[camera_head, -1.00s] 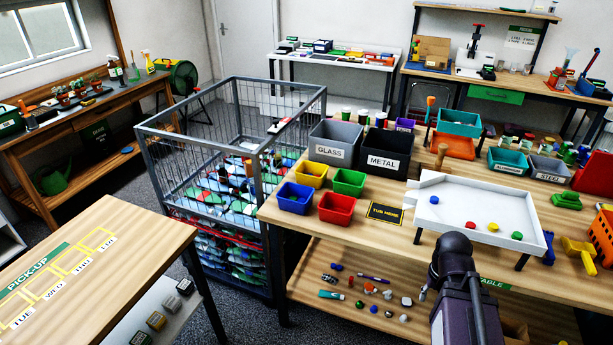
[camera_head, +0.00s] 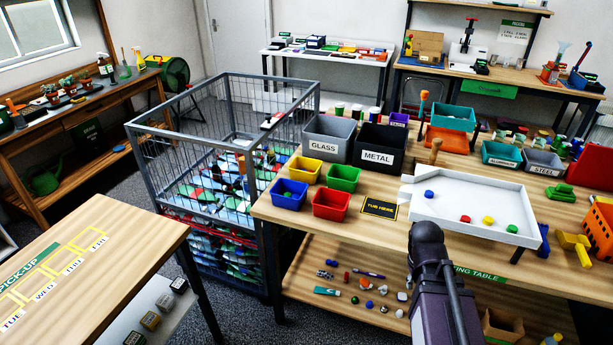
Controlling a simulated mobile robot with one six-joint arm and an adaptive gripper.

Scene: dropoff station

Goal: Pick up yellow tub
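The yellow tub (camera_head: 305,169) stands on the sorting table, at the back left of a group of small tubs. A green tub (camera_head: 343,178) is to its right, a blue tub (camera_head: 289,195) in front of it, and a red tub (camera_head: 331,205) diagonally in front. The yellow tub looks upright, and I see nothing in it. A dark arm link of mine (camera_head: 437,285) rises at the lower right, in front of the table. My gripper is not in view.
Grey GLASS (camera_head: 325,148) and black METAL (camera_head: 377,157) bins stand behind the tubs. A dark "TUB HERE" mat (camera_head: 380,207) lies right of the red tub. A white tray (camera_head: 460,205) with coloured pieces is farther right. A wire cage (camera_head: 225,140) stands left of the table.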

